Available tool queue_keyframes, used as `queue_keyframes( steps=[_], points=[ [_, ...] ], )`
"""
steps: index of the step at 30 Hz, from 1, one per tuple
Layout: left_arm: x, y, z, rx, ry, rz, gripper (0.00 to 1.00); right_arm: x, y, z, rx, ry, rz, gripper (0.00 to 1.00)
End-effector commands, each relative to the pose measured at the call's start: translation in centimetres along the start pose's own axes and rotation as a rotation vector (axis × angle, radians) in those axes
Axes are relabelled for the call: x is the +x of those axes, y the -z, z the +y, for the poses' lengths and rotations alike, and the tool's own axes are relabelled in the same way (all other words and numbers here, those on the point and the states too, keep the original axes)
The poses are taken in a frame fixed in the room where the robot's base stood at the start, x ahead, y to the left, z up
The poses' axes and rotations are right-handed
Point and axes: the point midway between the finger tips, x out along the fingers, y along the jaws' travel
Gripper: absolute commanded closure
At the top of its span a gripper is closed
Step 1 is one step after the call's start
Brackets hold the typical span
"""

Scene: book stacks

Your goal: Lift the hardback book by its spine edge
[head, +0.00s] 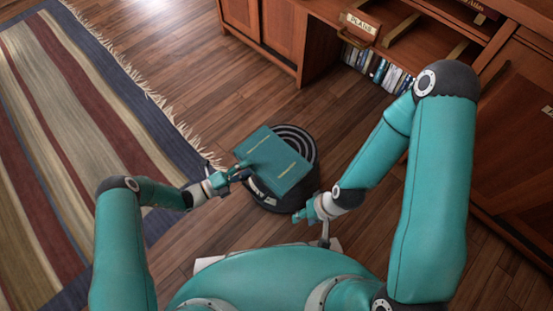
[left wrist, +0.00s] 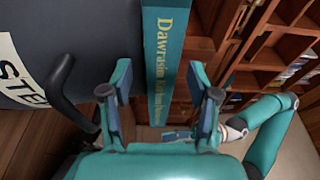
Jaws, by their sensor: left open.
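The teal hardback book (head: 278,160) lies flat on top of a round dark step stool (head: 277,203), covering much of its ringed top. In the left wrist view its spine (left wrist: 163,55), with gold lettering, stands between my fingers. My left gripper (head: 236,172) is at the book's left edge in the head view. In the left wrist view its two fingers (left wrist: 160,85) are open, one on each side of the spine; contact cannot be told. My right gripper (head: 310,210) is beside the stool, to the lower right and apart from the book; its finger opening is unclear.
A wooden cabinet (head: 265,25) and a low shelf of books (head: 378,70) stand behind and to the right. A striped fringed rug (head: 75,110) lies at left. Bare wooden floor (head: 180,60) surrounds the stool. A dark curved handle (left wrist: 62,100) shows beside the left gripper.

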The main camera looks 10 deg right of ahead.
Motion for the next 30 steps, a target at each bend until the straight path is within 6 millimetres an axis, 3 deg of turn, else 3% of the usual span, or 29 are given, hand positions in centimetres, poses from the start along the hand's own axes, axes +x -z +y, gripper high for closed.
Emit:
queue_keyframes(
  steps=[4, 12, 23, 30],
  points=[
    [1.6, 0.1, 0.1, 0.000, 0.000, 0.002, 0.40, 0.3, 0.0, 0.1, 0.000, 0.000, 0.000, 0.60],
    [1.8, 0.1, 0.0, 0.000, 0.001, 0.001, 0.37, 0.2, 0.0, 0.1, 0.000, 0.000, 0.000, 0.60],
    [1.9, 0.1, 0.0, 0.000, 0.001, 0.002, 0.97, 0.2, 0.0, 0.1, 0.000, 0.000, 0.000, 0.60],
    [1.8, 0.1, 0.1, 0.000, -0.001, 0.002, 1.00, 0.3, 0.0, 0.1, 0.000, 0.000, 0.000, 0.60]
  ],
)
